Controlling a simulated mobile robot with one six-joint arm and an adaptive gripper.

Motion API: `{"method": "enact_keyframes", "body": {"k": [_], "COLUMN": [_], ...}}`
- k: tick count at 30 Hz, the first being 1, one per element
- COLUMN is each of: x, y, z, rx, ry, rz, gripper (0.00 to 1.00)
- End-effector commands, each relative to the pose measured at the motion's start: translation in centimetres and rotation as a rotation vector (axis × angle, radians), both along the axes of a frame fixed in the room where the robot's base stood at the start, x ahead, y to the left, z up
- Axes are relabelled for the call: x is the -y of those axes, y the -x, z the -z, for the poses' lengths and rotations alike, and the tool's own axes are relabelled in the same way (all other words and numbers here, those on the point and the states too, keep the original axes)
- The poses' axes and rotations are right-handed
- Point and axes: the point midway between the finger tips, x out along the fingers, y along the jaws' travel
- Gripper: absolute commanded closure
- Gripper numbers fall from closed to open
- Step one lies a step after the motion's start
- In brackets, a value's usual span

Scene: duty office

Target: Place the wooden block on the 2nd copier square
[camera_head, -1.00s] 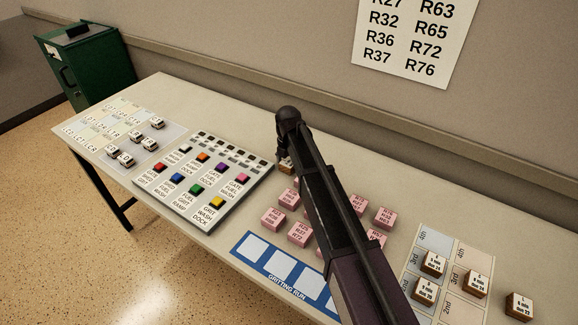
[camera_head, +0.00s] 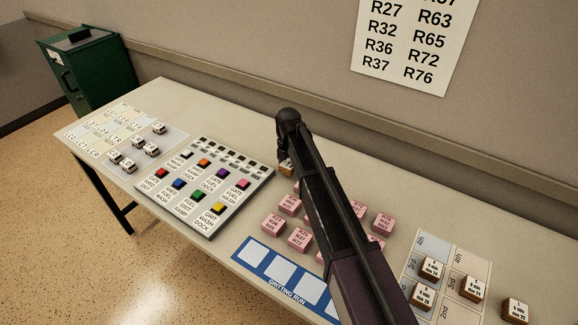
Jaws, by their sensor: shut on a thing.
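A small wooden block (camera_head: 286,168) with a pale top shows at the back of the table, just left of my arm. My gripper (camera_head: 281,154) is at that block and mostly hidden behind my arm; it is shut on it. The sheet with 2nd, 3rd and 4th squares (camera_head: 432,242) lies at the right front. Its columns' headings are out of view, so I cannot tell which is the copier. The right column's 2nd square (camera_head: 452,312) shows bare in its visible part. Labelled wooden blocks stand on the left column (camera_head: 432,268), lower in it (camera_head: 423,295), and on the right column (camera_head: 472,288).
Another wooden block (camera_head: 516,309) stands right of the sheet. Several pink blocks (camera_head: 273,224) lie between my gripper and the sheet, partly behind my arm. A blue-framed gritting strip (camera_head: 264,272) lies in front. A button panel (camera_head: 207,226) stands to the left; a wall rises behind.

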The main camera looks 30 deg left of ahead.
Motion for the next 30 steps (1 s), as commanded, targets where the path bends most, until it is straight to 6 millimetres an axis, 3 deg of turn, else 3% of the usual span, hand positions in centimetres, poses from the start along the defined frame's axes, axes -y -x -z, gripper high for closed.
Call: {"method": "enact_keyframes", "body": {"k": [5, 18, 24, 30], "x": [0.0, 6.1, 7.9, 8.8], "y": [0.0, 8.8, 11.5, 12.9], "z": [-2.2, -2.6, -2.8, -3.0], "rx": [0.0, 0.0, 0.0, 0.0], "ry": [0.0, 0.0, 0.0, 0.0], "rz": [0.0, 0.0, 0.0, 0.001], "gripper": [0.85, 0.85, 0.85, 0.85]}}
